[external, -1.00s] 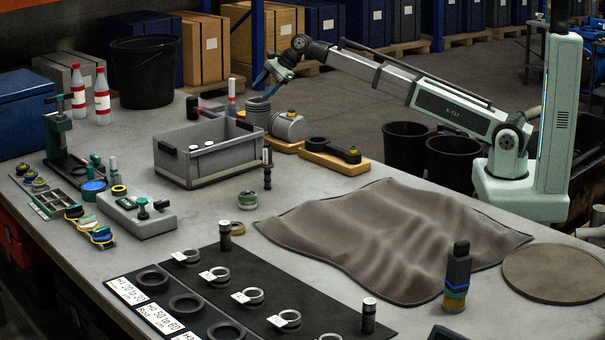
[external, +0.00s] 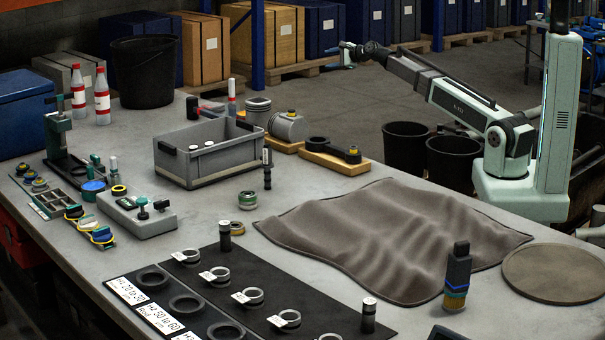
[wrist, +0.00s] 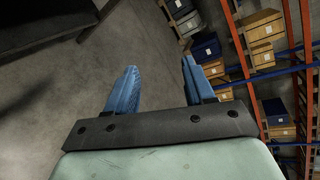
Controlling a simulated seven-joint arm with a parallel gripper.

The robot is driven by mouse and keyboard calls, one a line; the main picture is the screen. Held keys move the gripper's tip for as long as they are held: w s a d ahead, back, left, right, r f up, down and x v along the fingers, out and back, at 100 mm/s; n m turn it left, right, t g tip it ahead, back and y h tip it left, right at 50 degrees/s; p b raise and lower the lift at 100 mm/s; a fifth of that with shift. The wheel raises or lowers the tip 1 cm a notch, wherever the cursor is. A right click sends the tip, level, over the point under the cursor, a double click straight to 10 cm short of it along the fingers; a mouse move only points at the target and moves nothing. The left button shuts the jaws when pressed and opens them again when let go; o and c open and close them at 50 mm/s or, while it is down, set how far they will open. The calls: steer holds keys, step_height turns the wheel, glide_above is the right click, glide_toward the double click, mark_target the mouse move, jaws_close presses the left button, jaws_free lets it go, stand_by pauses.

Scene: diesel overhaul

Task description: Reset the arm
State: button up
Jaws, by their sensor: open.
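My gripper (external: 338,52) is in the air beyond the far edge of the workbench, at the top middle of the external view, clear of every object. In the wrist view its two blue fingers (wrist: 157,88) stand apart with nothing between them. Past the fingers the wrist view shows bare floor and racks turned on their side. My arm reaches left from its pale green column and tilts up toward the gripper.
The workbench (external: 215,222) holds a grey crate (external: 208,165), a brown cloth (external: 395,240), a black mat with rings (external: 240,290) and a wooden block with a black ring (external: 335,160). Black bins (external: 405,147) stand on the floor under my arm. Boxes (external: 265,35) line the back.

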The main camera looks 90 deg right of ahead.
steer(key=s+d+f+h, duration=0.1)
steer(key=s+d+f, duration=0.2)
steer(key=s, duration=0.2)
step_height(320, 180, down, 8)
steer(key=a+r+n+g, duration=0.1)
steer(key=a+n, duration=0.1)
steer(key=a, duration=0.1)
steer(key=w+a+f+n+g+y, duration=0.1)
steer(key=a+f+n+g+y, duration=0.35)
steer(key=a+f, duration=1.4)
steer(key=w+a+f+n+g+y, duration=0.15)
steer(key=a+f+n+y, duration=0.5)
steer(key=a+f, duration=1.2)
steer(key=s+a+f+n+g, duration=0.6)
steer(key=s+a+f+n, duration=0.2)
steer(key=s+a+f, duration=0.65)
steer(key=s+a+f+n+g+h, duration=0.1)
steer(key=s+a+n+g, duration=0.2)
steer(key=s, duration=0.7)
steer(key=s+a+f+n+g+h, duration=0.1)
steer(key=s+a+f+n+g, duration=0.1)
steer(key=s+a+n, duration=0.3)
steer(key=s+a+g, duration=0.1)
steer(key=s+a, duration=0.2)
steer(key=s, duration=0.3)
steer(key=shift+s, duration=0.3)
